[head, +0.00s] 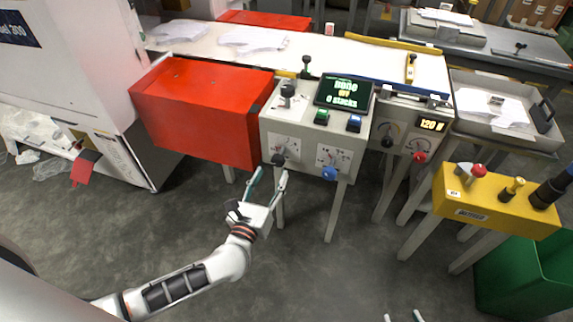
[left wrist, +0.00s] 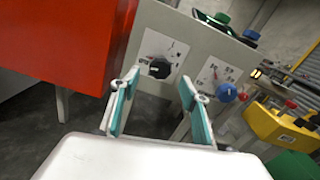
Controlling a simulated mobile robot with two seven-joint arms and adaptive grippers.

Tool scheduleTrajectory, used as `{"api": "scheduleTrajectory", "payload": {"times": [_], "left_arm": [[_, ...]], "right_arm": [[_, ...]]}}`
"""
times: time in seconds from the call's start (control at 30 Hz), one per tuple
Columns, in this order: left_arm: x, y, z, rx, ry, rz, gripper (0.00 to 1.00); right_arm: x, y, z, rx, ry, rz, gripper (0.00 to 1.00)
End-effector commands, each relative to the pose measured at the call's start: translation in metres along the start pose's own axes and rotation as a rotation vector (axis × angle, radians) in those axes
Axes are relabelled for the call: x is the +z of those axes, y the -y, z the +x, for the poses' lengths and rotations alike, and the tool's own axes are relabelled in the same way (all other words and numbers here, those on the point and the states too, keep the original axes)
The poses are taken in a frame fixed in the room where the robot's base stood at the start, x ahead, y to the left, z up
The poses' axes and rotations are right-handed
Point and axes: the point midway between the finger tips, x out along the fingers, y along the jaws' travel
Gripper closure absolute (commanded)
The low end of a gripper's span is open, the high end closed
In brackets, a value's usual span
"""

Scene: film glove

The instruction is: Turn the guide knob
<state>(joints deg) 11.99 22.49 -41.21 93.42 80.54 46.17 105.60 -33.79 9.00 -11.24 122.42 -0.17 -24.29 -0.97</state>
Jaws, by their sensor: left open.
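A grey control box (head: 308,133) has two dial plates on its front. A black knob (head: 278,160) is on the left dial and a blue knob (head: 329,173) on the right dial. The labels are too small to tell which is the guide knob. In the left wrist view the black knob (left wrist: 159,68) lies between and beyond my open fingers, and the blue knob (left wrist: 228,92) is right of them. My left gripper (head: 270,174) is open and empty, just in front of and below the black knob. My right gripper (head: 403,316) shows only its parted fingertips at the bottom edge.
A red box (head: 199,108) sits close left of the control box. A screen (head: 344,91), green and blue buttons, and a black lever (head: 287,91) are on top. A yellow control box (head: 495,200) and green bin (head: 524,272) stand right. The floor in front is clear.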

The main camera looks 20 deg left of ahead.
Motion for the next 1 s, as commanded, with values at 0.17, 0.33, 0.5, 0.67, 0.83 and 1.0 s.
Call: {"api": "scheduleTrajectory", "payload": {"times": [0.17,0.33,0.5,0.67,0.83,1.0], "left_arm": [[0.003,0.001,0.025,-0.001,0.004,0.003,0.55],[0.002,0.001,0.051,-0.001,0.003,0.003,0.55],[0.0,0.001,0.067,-0.002,0.0,0.006,0.55],[0.001,0.001,0.073,-0.003,0.001,0.006,0.55],[0.001,0.001,0.073,-0.003,0.001,0.006,0.55],[0.001,0.001,0.073,-0.003,0.001,0.006,0.88]], "right_arm": [[-0.003,-0.001,0.002,0.002,-0.006,-0.001,0.6],[-0.001,0.001,0.002,-0.001,-0.003,0.002,0.6],[0.0,0.003,0.002,-0.003,-0.001,0.007,0.6],[-0.002,0.004,0.001,-0.003,-0.005,0.011,0.6],[-0.004,0.004,0.001,-0.002,-0.007,0.012,0.6],[-0.004,0.004,0.001,-0.002,-0.007,0.012,0.6]]}}
